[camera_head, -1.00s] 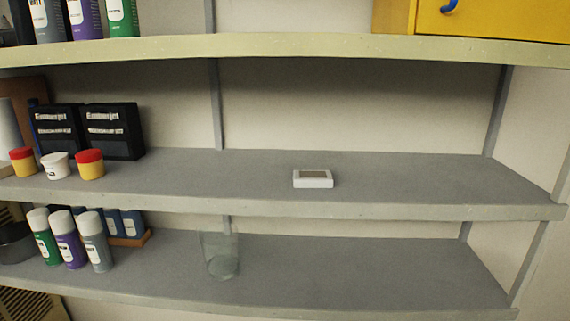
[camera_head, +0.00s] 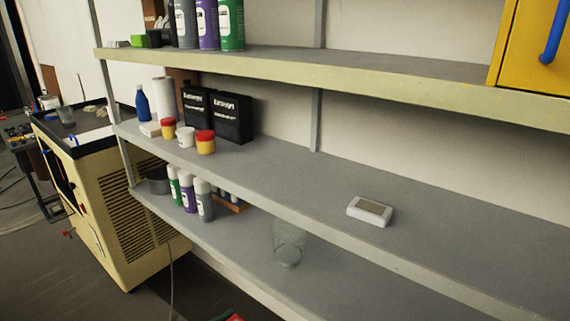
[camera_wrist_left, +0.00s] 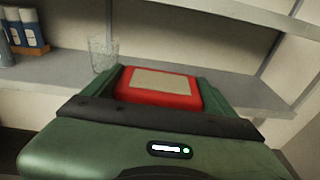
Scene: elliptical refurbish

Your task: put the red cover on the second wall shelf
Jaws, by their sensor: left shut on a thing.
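The red cover (camera_wrist_left: 180,100), with a beige panel on top, is held between the green fingers of my left gripper (camera_wrist_left: 163,80) in the left wrist view. The gripper is shut on it, in front of the lower shelf. At the bottom edge of the head view only a sliver of red and green shows. The middle wall shelf (camera_head: 440,255) runs across the head view, with a small white box with a grey panel (camera_head: 370,211) on it. The lower shelf (camera_head: 345,290) is below it. My right gripper is in neither view.
A clear glass (camera_head: 288,243) stands on the lower shelf. Spray cans (camera_head: 189,192), small jars (camera_head: 205,142) and black boxes (camera_head: 232,117) fill the left ends. A yellow cabinet (camera_head: 535,50) sits on the top shelf. The middle shelf is clear around the white box.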

